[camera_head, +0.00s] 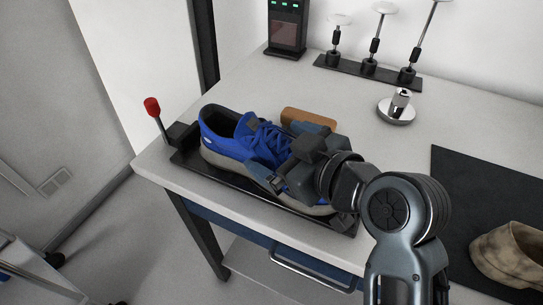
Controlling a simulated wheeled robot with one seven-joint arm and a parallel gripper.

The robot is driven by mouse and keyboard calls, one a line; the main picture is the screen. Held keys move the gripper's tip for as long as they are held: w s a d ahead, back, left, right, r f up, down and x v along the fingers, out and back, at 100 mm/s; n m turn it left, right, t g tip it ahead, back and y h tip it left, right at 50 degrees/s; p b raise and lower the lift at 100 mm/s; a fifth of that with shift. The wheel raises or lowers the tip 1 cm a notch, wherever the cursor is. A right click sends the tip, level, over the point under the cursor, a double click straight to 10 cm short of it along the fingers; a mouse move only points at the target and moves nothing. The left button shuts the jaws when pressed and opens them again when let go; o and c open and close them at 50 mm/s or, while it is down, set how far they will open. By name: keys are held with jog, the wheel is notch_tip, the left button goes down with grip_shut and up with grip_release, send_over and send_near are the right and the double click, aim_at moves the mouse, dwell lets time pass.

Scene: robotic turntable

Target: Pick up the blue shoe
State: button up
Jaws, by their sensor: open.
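The blue shoe (229,139) has a grey sole and dark inner lining. It rests on a black tray (187,159) at the table's front left, heel towards the left. My gripper (275,167) is over the front half of the shoe, with its fingers close to the laces and side. The jaws are open. My gripper and wrist hide much of the toe, and I cannot tell whether the fingers touch the shoe.
A red-knobbed lever (152,107) stands beside the tray's left end. A brown block (307,117) lies behind my gripper. A round metal stand (396,110) is further back. A tan shoe (508,255) sits on a dark mat (470,185) at right.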

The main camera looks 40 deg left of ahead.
jog(key=c, duration=1.1)
jog(key=shift+r, duration=0.1)
